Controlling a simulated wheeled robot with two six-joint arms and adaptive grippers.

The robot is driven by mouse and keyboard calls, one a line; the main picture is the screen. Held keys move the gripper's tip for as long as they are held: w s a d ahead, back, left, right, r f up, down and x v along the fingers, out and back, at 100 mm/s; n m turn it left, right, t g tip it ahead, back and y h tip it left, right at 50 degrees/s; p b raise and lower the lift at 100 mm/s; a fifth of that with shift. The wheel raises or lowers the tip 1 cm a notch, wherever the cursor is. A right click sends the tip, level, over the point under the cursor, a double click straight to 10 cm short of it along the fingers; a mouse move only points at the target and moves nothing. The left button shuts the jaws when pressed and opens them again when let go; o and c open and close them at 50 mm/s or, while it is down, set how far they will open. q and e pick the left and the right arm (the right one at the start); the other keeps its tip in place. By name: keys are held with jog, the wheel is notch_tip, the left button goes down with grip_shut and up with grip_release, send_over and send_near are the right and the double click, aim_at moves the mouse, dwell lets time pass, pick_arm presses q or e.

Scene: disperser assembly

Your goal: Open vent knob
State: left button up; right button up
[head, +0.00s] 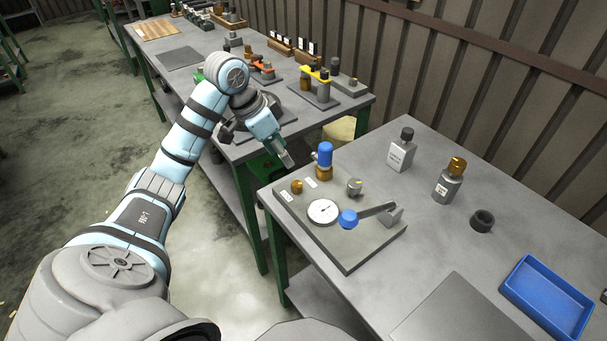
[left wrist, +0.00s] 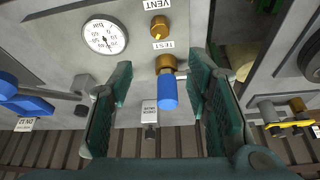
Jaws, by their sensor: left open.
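The vent knob (head: 296,186) is a small brass knob at the left corner of the grey panel (head: 350,256). In the left wrist view the brass vent knob (left wrist: 159,26) sits just below a VENT label (left wrist: 158,4), beyond the fingertips. A brass fitting with a blue cap (head: 325,153) stands beside it. The blue cap (left wrist: 168,92) shows between the spread fingers in the wrist view. My left gripper (head: 286,158) is open and empty, above the panel's left edge, apart from the knob; its fingers (left wrist: 161,75) also show in the wrist view. My right gripper is not seen.
A round gauge (head: 322,211), a small grey knob (head: 355,187) and a blue-ended lever (head: 376,211) are on the panel. Another bench lies behind.

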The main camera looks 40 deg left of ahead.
pick_arm(q)
jog(key=b, duration=0.1)
send_near(296, 184)
jog(key=x, duration=0.2)
jog(key=shift+s+d+f, duration=0.15)
jog(key=shift+d+f, duration=0.1)
jog(key=shift+f, duration=0.2)
jog(key=x, duration=0.3)
jog(key=b+x, duration=0.1)
jog(key=x, duration=0.2)
jog(key=shift+w+a+r, duration=0.1)
jog(key=shift+w+a, duration=0.05)
jog(key=shift+w, duration=0.3)
jog(key=shift+s, duration=0.15)
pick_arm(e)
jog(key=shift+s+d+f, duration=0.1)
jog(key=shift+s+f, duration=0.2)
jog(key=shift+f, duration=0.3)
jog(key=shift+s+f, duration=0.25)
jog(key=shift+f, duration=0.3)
pick_arm(q)
jog(key=shift+r, duration=0.1)
jog(key=shift+c, duration=0.5)
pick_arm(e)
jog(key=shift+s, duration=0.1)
pick_arm(q)
grip_shut()
